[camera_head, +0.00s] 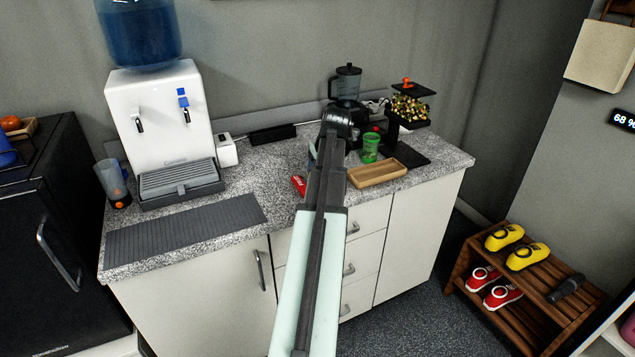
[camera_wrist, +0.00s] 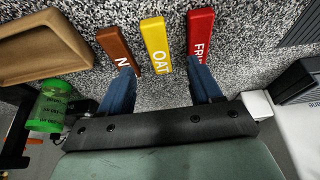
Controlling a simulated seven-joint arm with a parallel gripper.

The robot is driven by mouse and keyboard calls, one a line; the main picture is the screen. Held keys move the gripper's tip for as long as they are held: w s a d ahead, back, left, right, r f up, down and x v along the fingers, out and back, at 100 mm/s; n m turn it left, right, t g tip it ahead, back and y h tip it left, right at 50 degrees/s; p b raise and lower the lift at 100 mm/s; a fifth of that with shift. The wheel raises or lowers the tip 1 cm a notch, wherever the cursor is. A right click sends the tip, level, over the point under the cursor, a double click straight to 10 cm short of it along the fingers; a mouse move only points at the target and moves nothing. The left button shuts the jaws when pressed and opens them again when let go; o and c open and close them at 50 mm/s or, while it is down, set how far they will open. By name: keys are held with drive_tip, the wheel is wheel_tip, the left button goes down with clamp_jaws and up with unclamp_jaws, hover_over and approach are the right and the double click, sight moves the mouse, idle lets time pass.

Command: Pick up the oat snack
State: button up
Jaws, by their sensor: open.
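The oat snack (camera_wrist: 156,45) is a yellow bar marked "OAT", lying flat on the speckled counter in the wrist view. A brown bar (camera_wrist: 118,50) with a partly covered label starting "N" lies to its left, and a red bar (camera_wrist: 201,35) marked "FR" lies to its right. My gripper (camera_wrist: 161,72) is open and empty, its two blue fingers apart at the near end of the oat snack. The left fingertip overlaps the brown bar's near end and the right one is by the red bar's end. In the head view my arm hides the oat snack; the red bar (camera_head: 299,186) shows.
A wooden tray (camera_head: 377,173) and a green cup (camera_head: 370,147) stand right of the bars. A water dispenser (camera_head: 162,115) and a grey ribbed mat (camera_head: 185,228) are at left.

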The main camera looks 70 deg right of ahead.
drive_tip(key=shift+d+x, duration=0.15)
drive_tip(key=shift+x, duration=1.45)
drive_tip(key=shift+d+x, duration=0.15)
drive_tip(key=shift+x, duration=1.5)
drive_tip(key=shift+w+r, duration=0.15)
drive_tip(key=shift+c, duration=0.3)
drive_tip(key=c, duration=1.1)
